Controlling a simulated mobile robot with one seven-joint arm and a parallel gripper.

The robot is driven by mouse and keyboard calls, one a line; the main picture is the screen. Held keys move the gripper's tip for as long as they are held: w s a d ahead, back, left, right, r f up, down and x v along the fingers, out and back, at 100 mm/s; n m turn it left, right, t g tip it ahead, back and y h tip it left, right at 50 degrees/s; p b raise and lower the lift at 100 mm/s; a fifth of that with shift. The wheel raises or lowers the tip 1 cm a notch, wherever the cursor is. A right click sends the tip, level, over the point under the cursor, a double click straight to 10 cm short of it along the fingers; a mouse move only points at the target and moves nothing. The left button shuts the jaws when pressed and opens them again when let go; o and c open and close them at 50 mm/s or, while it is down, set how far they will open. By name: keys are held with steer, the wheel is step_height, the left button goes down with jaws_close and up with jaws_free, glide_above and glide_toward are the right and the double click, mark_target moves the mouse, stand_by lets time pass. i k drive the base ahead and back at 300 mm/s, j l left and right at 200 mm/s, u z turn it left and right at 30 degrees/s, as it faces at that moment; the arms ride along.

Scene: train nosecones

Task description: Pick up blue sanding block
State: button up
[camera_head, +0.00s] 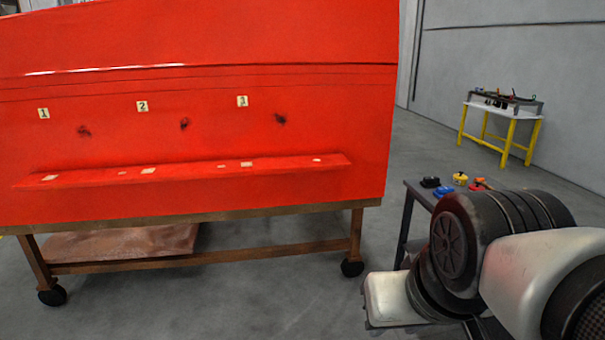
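A small blue object (443,191), likely the blue sanding block, sits on a dark-framed table (418,193) at the right. It lies between a black item (430,182) and a red item (479,185), with a yellow item (460,178) behind it. My arm fills the lower right and hides much of this table. The fingertips of my gripper do not show, so its distance from the blue object cannot be told.
A large red nosecone panel (220,120) with labels 1, 2 and 3 and dark marks stands on a wheeled wooden frame (200,257) at the left. A yellow-legged table (502,126) stands at the back right. Grey floor is clear between them.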

mark_target(440, 192)
steer(key=i+l+u, duration=0.1)
steer(key=i, duration=1.5)
steer(key=i+z, duration=0.3)
steer(key=i, duration=0.15)
steer(key=i+z, duration=0.3)
steer(key=i, duration=0.15)
steer(key=i+j+z, duration=0.25)
steer(key=i, duration=0.15)
steer(key=i+z, duration=0.55)
steer(key=z, duration=0.25)
steer(key=i+j+z, duration=0.1)
steer(key=i+z, duration=0.3)
steer(key=i+j+z, duration=0.15)
steer(key=z, duration=0.25)
